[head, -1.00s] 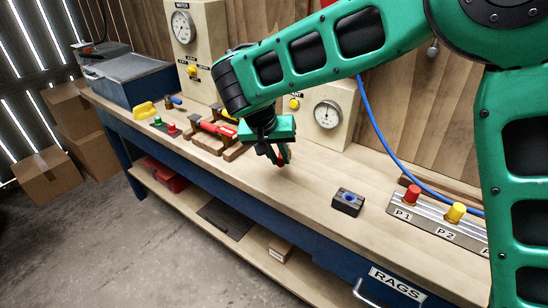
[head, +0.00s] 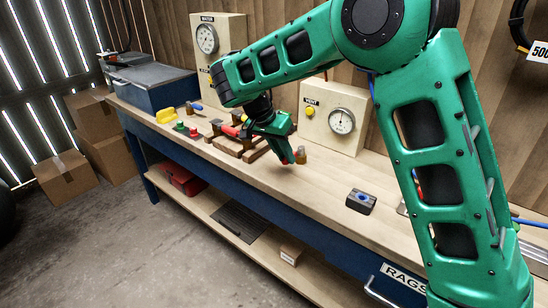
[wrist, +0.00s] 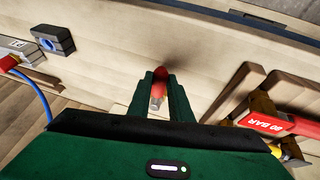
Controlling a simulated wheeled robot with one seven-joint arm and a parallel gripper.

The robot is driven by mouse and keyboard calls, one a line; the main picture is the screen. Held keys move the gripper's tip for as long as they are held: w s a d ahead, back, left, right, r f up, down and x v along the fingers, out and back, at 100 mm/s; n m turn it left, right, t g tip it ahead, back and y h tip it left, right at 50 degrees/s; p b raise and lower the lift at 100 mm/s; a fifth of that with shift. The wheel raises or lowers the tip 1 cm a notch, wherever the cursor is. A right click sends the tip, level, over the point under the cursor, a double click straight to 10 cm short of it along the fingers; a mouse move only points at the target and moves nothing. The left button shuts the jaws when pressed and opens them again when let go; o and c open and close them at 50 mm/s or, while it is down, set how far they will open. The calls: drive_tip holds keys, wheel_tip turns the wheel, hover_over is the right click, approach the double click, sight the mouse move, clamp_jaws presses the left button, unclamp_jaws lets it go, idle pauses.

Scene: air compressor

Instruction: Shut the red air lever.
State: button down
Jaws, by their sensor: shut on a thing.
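My gripper (head: 290,155) hangs low over the bench top, in front of the cream gauge box. In the wrist view, its two fingers (wrist: 161,98) are shut on a small red piece (wrist: 158,90) with a rounded red end and a paler body. In the head view, a brass-coloured end shows beside the fingertips. I cannot tell whether this piece is the red air lever.
A black block with a blue centre (head: 361,201) sits on the bench to the right. The gauge box (head: 332,128) stands behind my gripper. Yellow and green items and a blue bin (head: 155,84) occupy the left end. Bare bench lies between gripper and block.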

drive_tip(key=shift+w+r, duration=0.2)
drive_tip(key=shift+w, duration=0.05)
drive_tip(key=c, duration=1.6)
unclamp_jaws()
drive_tip(key=shift+f, duration=0.1)
drive_tip(key=shift+s, duration=0.1)
drive_tip(key=shift+a, duration=0.1)
drive_tip(key=v, duration=1)
drive_tip(key=shift+a+r, duration=0.15)
drive_tip(key=shift+r, duration=0.15)
